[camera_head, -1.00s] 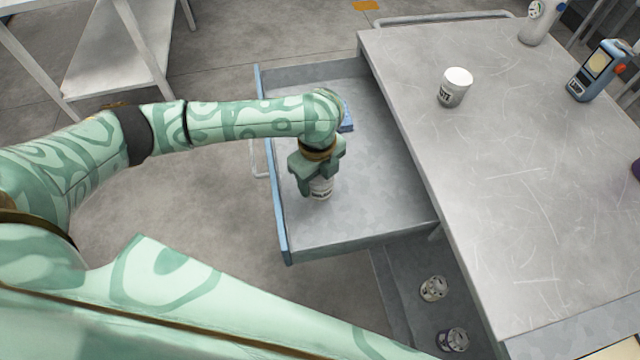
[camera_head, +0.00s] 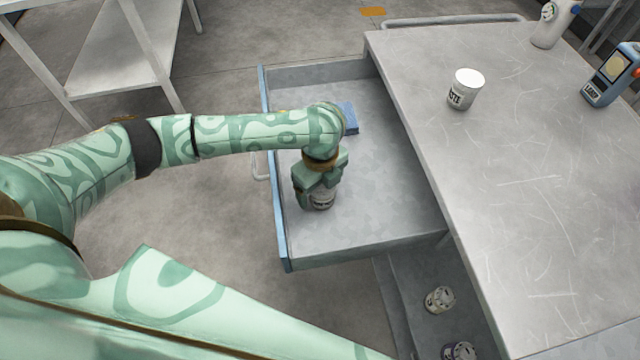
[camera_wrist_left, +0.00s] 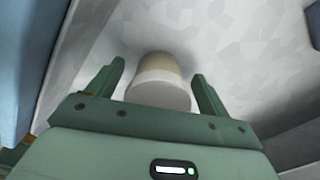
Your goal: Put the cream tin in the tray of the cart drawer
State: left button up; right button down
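The cream tin (camera_head: 322,199) is inside the pulled-out cart drawer, towards its outer left side, and appears to stand upright on the grey tray floor (camera_head: 375,205). My left gripper (camera_head: 314,195) points down over it. In the left wrist view the tin (camera_wrist_left: 160,82) shows a pale round top and a cream side. It sits between the two fingers of the left gripper (camera_wrist_left: 157,85), with a narrow gap visible on each side, so the gripper looks open around it. My right gripper is not in view.
A blue block (camera_head: 350,119) lies at the back of the drawer. The cart top (camera_head: 510,200) holds a white-lidded tin (camera_head: 465,89), a white bottle (camera_head: 552,25) and a blue handheld device (camera_head: 608,78). Tins (camera_head: 439,299) stand on a lower level. The drawer's right part is clear.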

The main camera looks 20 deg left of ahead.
pick_arm(q)
jog(key=shift+r, duration=0.1)
notch_tip(320, 180, up, 12)
jog(key=p, duration=0.6)
jog(key=shift+r, duration=0.1)
jog(key=shift+d, duration=0.1)
